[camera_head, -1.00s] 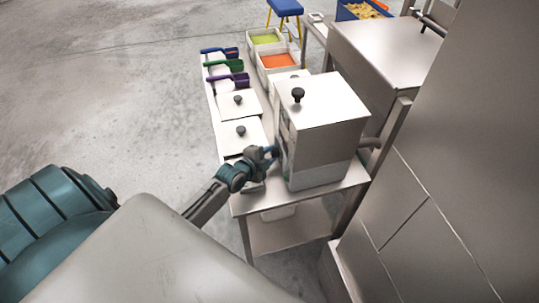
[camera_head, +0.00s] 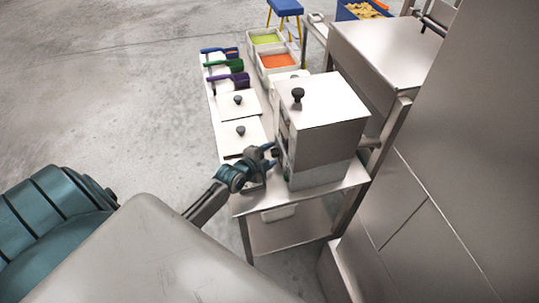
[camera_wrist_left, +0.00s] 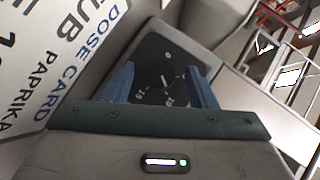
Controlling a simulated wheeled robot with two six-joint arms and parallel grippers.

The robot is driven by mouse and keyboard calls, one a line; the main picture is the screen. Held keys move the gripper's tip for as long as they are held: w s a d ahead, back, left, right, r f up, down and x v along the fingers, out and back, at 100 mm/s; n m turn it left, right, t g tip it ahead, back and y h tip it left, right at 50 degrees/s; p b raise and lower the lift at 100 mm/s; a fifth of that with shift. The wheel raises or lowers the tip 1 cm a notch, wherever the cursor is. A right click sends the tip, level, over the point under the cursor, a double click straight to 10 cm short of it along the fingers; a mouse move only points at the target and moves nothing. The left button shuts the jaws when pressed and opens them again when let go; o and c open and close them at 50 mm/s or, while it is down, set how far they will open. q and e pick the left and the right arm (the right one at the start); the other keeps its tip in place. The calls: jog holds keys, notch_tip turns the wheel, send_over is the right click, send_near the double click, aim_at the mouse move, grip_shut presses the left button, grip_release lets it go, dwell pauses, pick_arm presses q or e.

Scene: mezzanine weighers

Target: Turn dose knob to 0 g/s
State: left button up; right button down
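The dose knob (camera_wrist_left: 160,76) is a dark round knob on a black dial panel (camera_wrist_left: 150,50) with pale scale marks. A "10" is legible near its lower side, but I cannot read its setting for certain. My left gripper (camera_wrist_left: 161,86) is open, with one blue finger on each side of the knob in the left wrist view. I cannot tell whether either finger touches it. In the head view the left gripper (camera_head: 271,152) is at the left face of the metal dosing box (camera_head: 325,150), and the knob is hidden there. My right gripper is out of view.
A dose card (camera_wrist_left: 65,50) reading "PAPRIKA" is close on the left in the wrist view. Lidded bins (camera_head: 240,105), colored scoops (camera_head: 222,66) and open trays (camera_head: 278,60) line the bench behind. A large metal cabinet (camera_head: 450,130) is on the right. Floor at left is clear.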

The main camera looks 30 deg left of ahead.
pick_arm(q)
jog(key=shift+s+r, duration=0.15)
jog(key=shift+s, duration=0.35)
jog(key=b+v, duration=0.1)
jog(key=v, duration=0.7)
jog(key=shift+s+a+r, duration=0.1)
jog(key=shift+s+r, duration=0.05)
jog(key=shift+s, duration=0.1)
jog(key=shift+s+r, duration=0.25)
jog(key=shift+s, duration=0.25)
jog(key=shift+s+f+m+t, duration=0.2)
jog(key=shift+f+m+t, duration=0.3)
jog(key=shift+f, duration=0.1)
jog(key=shift+w+f, duration=0.1)
jog(key=shift+w, duration=0.25)
jog(key=b+x, duration=0.1)
jog(key=x, duration=0.9)
jog(key=shift+w, duration=0.1)
